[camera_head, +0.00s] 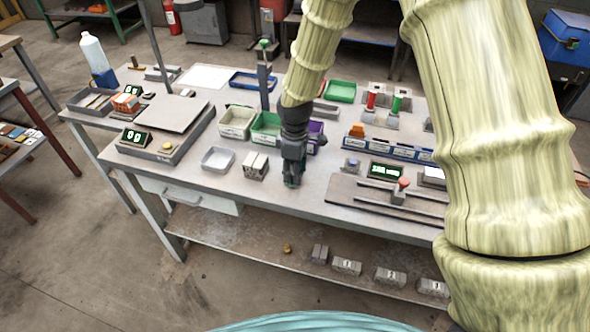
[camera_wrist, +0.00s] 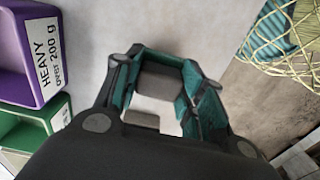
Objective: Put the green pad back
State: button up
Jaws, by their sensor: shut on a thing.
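My gripper (camera_head: 292,181) points down over the front middle of the table (camera_head: 245,198), right of a small grey block pair. The wrist view shows its dark, teal-edged fingers (camera_wrist: 163,72) shut on a grey block (camera_wrist: 160,84). Teal shows along the block's far edge, but I cannot tell whether that is the piece or a finger. No separate green pad can be made out for certain. A green cylinder on a grey base (camera_head: 395,104) stands beside a red one (camera_head: 371,101) at the back right.
White, green (camera_head: 266,129) and purple (camera_head: 317,136) bins stand behind my gripper. The purple bin's label in the wrist view (camera_wrist: 44,55) reads HEAVY. A grey tray (camera_head: 217,159) lies left, a rail board with a red knob (camera_head: 403,184) right. Numbered blocks (camera_head: 347,267) rest on the lower shelf.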

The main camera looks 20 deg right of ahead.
jog(key=shift+f, duration=0.45)
jog(key=shift+f, duration=0.15)
jog(key=o, duration=0.9)
jog(key=shift+r+b, duration=1.1)
jog(key=shift+r, duration=5.1)
